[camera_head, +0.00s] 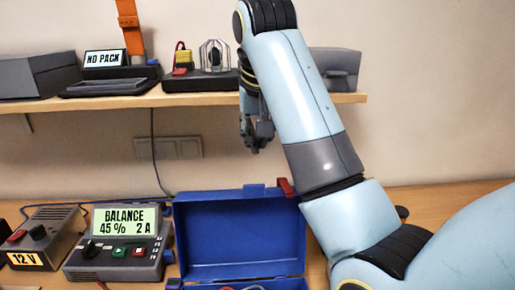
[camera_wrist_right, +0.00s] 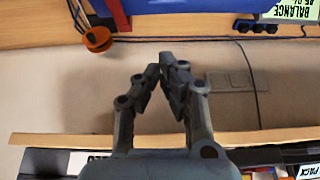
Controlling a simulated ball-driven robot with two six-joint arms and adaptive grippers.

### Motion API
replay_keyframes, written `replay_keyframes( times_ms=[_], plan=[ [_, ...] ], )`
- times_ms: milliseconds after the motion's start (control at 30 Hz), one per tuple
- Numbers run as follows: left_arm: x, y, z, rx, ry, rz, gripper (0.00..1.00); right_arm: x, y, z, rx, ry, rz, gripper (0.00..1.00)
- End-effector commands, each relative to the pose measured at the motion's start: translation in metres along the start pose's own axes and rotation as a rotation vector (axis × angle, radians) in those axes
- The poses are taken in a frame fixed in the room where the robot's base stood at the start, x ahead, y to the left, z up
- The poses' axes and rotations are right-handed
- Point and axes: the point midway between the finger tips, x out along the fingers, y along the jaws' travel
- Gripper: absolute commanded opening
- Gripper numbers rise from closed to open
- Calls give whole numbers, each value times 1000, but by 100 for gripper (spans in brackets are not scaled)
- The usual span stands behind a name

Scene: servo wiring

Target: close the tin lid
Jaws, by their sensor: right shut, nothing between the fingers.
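The blue tin (camera_head: 193,284) stands on the bench with its lid (camera_head: 240,235) raised about upright at the back. The tin's lower part is cut off by the bottom edge of the head view. A red piece (camera_head: 286,187) sits at the lid's top right corner. My right gripper (camera_head: 255,146) is in the air above and behind the lid, in front of the wall, apart from it. In the right wrist view its fingers (camera_wrist_right: 168,68) are shut with nothing between them. Blue surface of the tin (camera_wrist_right: 175,5) shows at that view's top edge. My left gripper is not in view.
A shelf (camera_head: 203,98) with boxes and small devices runs behind my right arm. A balance charger (camera_head: 117,243) stands just left of the tin, a 12 V supply (camera_head: 42,238) farther left. A small orange round thing (camera_wrist_right: 97,40) shows in the wrist view.

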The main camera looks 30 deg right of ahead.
Motion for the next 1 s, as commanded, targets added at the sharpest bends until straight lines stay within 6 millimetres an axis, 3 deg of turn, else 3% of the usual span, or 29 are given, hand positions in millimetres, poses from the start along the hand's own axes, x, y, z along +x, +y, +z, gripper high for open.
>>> replay_keyframes(
  times_ms=[67, 200, 433, 667, 1000],
  plan=[
    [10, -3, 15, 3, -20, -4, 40, 17, 1, 2, -1, -2, 4, 0],
    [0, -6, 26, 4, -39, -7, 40, 42, 2, 1, -1, -6, 5, 0],
    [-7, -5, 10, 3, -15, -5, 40, 90, 1, 1, -1, -5, 4, 0],
    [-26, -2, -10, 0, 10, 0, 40, 67, 0, 25, 1, -1, -1, 0],
    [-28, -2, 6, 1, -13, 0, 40, 64, 0, 32, 1, 0, 1, 0]
  ],
)
